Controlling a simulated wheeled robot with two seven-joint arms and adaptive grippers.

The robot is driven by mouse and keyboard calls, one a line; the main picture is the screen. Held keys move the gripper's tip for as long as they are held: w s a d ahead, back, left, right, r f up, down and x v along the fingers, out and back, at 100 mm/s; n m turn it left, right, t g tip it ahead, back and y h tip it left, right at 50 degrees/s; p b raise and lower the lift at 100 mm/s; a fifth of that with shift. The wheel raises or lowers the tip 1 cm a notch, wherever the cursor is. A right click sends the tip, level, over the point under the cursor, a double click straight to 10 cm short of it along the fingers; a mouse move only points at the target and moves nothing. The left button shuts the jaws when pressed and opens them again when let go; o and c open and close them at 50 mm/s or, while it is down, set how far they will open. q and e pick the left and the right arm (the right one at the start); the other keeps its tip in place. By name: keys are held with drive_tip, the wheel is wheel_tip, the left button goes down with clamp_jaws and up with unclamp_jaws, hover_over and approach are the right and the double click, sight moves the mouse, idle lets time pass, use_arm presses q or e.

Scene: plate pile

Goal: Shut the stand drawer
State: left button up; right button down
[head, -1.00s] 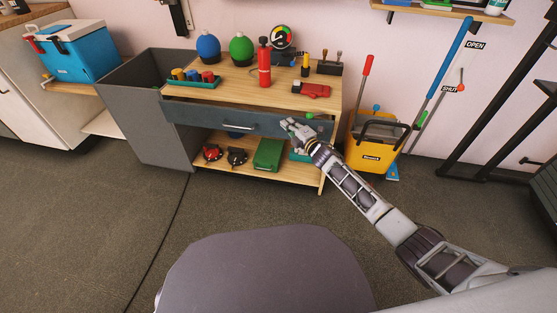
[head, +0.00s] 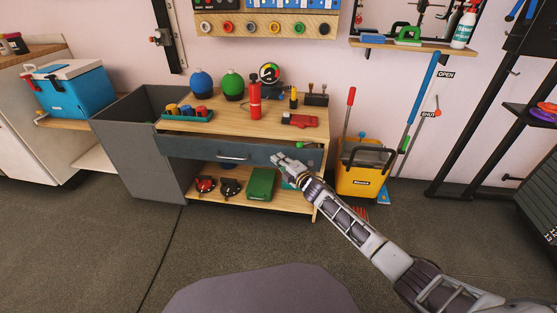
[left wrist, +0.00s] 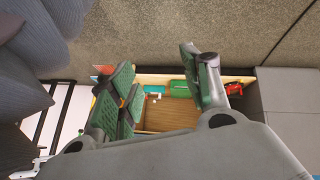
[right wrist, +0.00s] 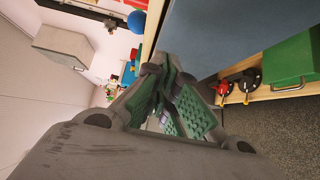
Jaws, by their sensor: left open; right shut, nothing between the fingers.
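The stand (head: 215,122) has a wooden top. Its blue-grey drawer front (head: 195,147) carries a pale bar handle (head: 233,157). The drawer stands a little out from under the top, and something green shows at its right end. My right gripper (head: 275,159) is shut and empty, at the drawer front, right of the handle. Whether it touches is unclear. The right wrist view shows its closed fingers (right wrist: 165,88) beside the blue-grey front (right wrist: 225,35). My left gripper (left wrist: 165,82) is open and empty in the left wrist view, facing the stand from a distance; the head view does not show it.
A red extinguisher (head: 254,98), red tool (head: 299,120) and blue and green balls stand on the top. A green case (head: 261,184) lies on the lower shelf. A grey bin (head: 140,140) stands left, a yellow bucket (head: 361,176) right. The floor in front is clear.

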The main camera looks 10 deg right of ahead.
use_arm(q)
wheel_tip(320, 180, up, 7)
drive_tip(key=a+g+y+p, duration=0.1)
drive_tip(key=p, duration=0.2)
drive_tip(key=shift+s+a+m+p, duration=0.15)
drive_tip(key=shift+s+m+p, duration=0.15)
drive_tip(key=shift+m, duration=0.1)
use_arm(e)
drive_tip(key=v, duration=1)
drive_tip(key=shift+s, duration=0.2)
use_arm(q)
drive_tip(key=shift+s+f+g, duration=0.1)
drive_tip(key=shift+g, duration=0.2)
use_arm(e)
drive_tip(key=shift+r, duration=0.15)
